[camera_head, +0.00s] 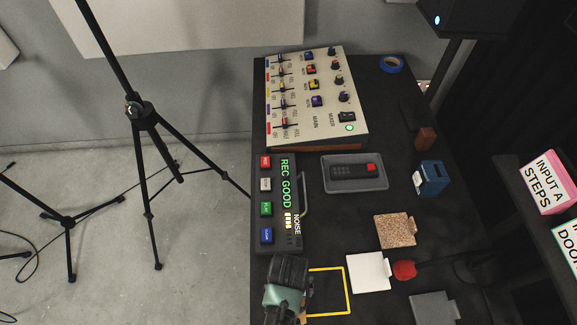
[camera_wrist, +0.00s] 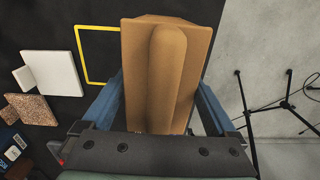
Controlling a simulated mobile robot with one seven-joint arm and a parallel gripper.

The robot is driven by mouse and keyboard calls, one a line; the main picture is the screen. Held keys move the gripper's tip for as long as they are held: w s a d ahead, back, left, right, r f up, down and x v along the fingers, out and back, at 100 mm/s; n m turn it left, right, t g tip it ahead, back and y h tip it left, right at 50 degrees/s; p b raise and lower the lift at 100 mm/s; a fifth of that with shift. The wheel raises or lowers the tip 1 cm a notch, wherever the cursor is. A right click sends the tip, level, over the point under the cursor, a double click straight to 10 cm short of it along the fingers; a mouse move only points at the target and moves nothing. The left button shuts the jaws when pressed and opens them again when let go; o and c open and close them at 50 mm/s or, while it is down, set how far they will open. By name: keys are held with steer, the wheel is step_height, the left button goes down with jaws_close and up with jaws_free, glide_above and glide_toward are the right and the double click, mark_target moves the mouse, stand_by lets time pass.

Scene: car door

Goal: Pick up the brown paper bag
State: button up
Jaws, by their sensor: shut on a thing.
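The brown paper bag (camera_wrist: 165,55) fills the upper middle of the wrist view, with a rounded fold down its front. My gripper (camera_wrist: 160,102) has a blue finger on each side of the bag and is shut on it. In the head view my gripper (camera_head: 287,285) is at the table's near left edge, beside a yellow square outline (camera_head: 345,293). There my gripper and arm hide most of the bag. I cannot tell whether the bag's far end touches the table.
The black table (camera_head: 400,280) holds a mixer panel (camera_head: 305,95), a recorder box (camera_head: 278,205) and a grey tray (camera_head: 354,185). White (camera_head: 369,272) and speckled (camera_head: 394,231) squares lie right of the yellow outline, near a red foam-tipped microphone (camera_head: 404,270). Tripods (camera_head: 145,115) stand left.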

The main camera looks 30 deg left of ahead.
step_height(320, 180, up, 10)
steer(key=shift+w+f, duration=0.1)
steer(key=shift+f, duration=0.15)
steer(key=w+d+p, duration=0.1)
steer(key=p, duration=0.1)
steer(key=w+d+p, duration=0.1)
steer(key=shift+w+r+p, duration=0.25)
steer(key=shift+r+p, duration=0.1)
steer(key=shift+w+d+f+p, duration=0.3)
steer(key=shift+w+f, duration=0.05)
steer(key=shift+w, duration=0.25)
steer(key=a, duration=0.2)
steer(key=s+a+p, duration=0.1)
steer(key=a, duration=0.2)
